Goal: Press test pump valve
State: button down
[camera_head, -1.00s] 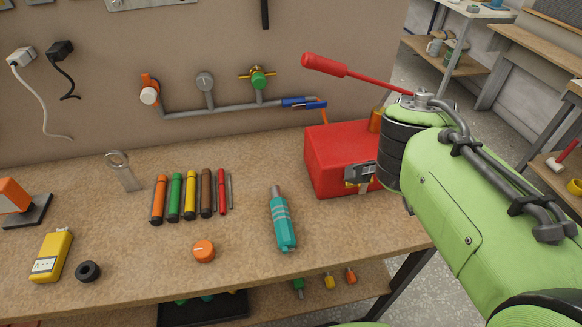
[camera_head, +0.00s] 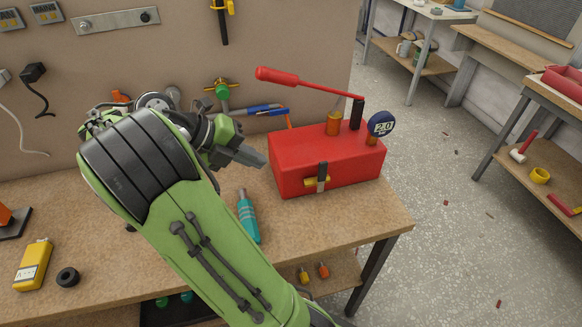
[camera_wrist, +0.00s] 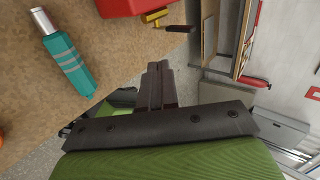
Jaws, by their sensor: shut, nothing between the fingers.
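The red test pump (camera_head: 330,166) stands at the right end of the workbench, with a long red lever on top and a round gauge (camera_head: 381,126) reading 2.0. A small brass valve with a dark upright handle (camera_head: 321,177) sits on its front face. My gripper (camera_head: 264,160) is shut and empty, just left of the pump and level with its upper part. In the wrist view the shut fingers (camera_wrist: 157,72) point toward the pump's red edge (camera_wrist: 125,6) and the brass valve part (camera_wrist: 154,16), apart from both.
A teal cylinder tool (camera_head: 248,217) lies on the bench below my gripper; it also shows in the wrist view (camera_wrist: 70,65). The bench's front right is clear.

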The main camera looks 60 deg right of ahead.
jog(key=b, duration=0.5)
send_near(318, 175)
jog(key=x, duration=0.6)
jog(key=shift+f, duration=0.15)
